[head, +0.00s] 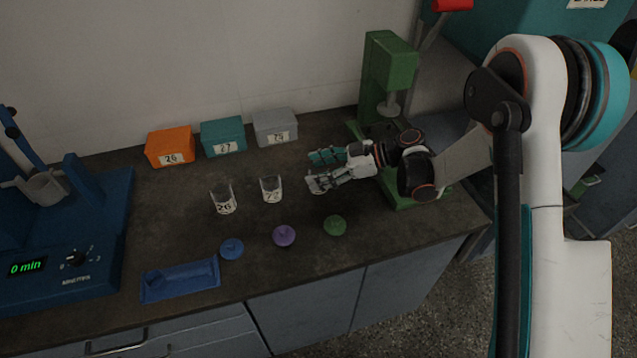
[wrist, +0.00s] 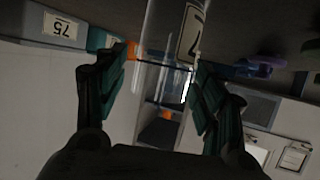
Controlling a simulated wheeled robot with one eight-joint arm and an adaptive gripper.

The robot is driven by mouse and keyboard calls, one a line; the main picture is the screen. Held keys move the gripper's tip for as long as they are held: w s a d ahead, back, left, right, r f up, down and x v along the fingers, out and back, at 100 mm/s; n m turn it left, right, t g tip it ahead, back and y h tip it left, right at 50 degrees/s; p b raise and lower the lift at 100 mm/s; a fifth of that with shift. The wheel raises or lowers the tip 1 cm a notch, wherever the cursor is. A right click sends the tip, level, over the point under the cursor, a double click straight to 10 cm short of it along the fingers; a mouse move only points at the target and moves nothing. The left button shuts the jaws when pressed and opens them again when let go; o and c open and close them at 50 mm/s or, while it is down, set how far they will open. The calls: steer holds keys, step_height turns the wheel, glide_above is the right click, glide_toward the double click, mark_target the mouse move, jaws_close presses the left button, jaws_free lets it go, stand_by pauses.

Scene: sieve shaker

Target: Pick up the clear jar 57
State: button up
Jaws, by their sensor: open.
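Orange (head: 169,147), teal (head: 222,138) and grey (head: 275,127) labelled boxes stand behind the jars. Blue (head: 231,249), purple (head: 284,236) and green (head: 335,225) lids lie in front, beside a blue tray (head: 180,280). A blue machine (head: 65,245) is left; a green press (head: 388,75) is behind my gripper.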

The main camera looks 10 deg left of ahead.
steer(key=c, duration=1.2)
steer(key=shift+r, duration=0.15)
step_height(320, 180, up, 20)
steer(key=p, duration=0.6)
steer(key=shift+p, duration=0.4)
